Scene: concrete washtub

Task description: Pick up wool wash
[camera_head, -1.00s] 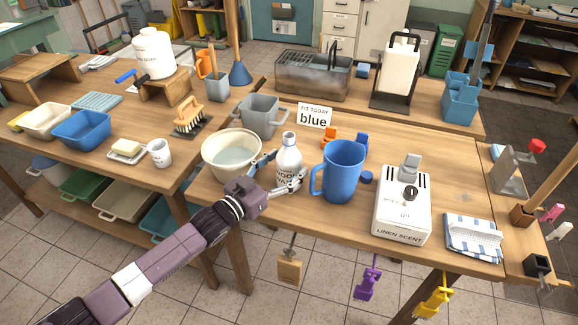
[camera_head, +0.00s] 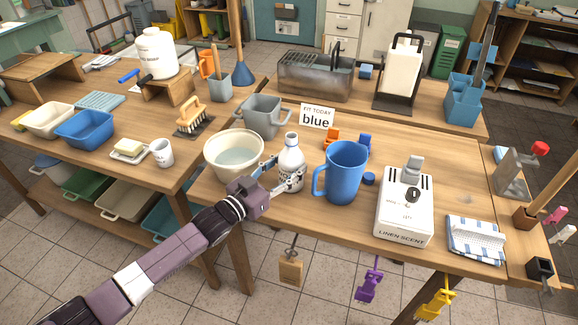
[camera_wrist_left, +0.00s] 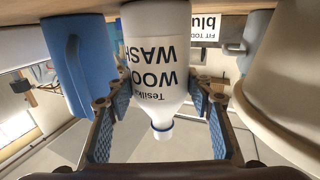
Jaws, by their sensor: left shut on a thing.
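The wool wash is a white bottle (camera_head: 291,156) with a dark-lettered label. It stands upright near the front edge of the wooden table, between the cream basin and the blue jug. My left gripper (camera_head: 282,174) reaches in from the front left and is shut on the bottle's body, one finger on each side. In the left wrist view the bottle (camera_wrist_left: 157,55) looks upside down, its label reading "WOOL WASH", between the blue-padded fingers. The fingers hide part of its lower label in the head view. My right gripper is not in view.
A cream basin (camera_head: 234,168) of water stands close on the left. A blue jug (camera_head: 345,172) stands close on the right. A grey tub (camera_head: 262,118) and a "blue" sign (camera_head: 317,116) are behind. A white Linen Scent box (camera_head: 404,212) stands farther right.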

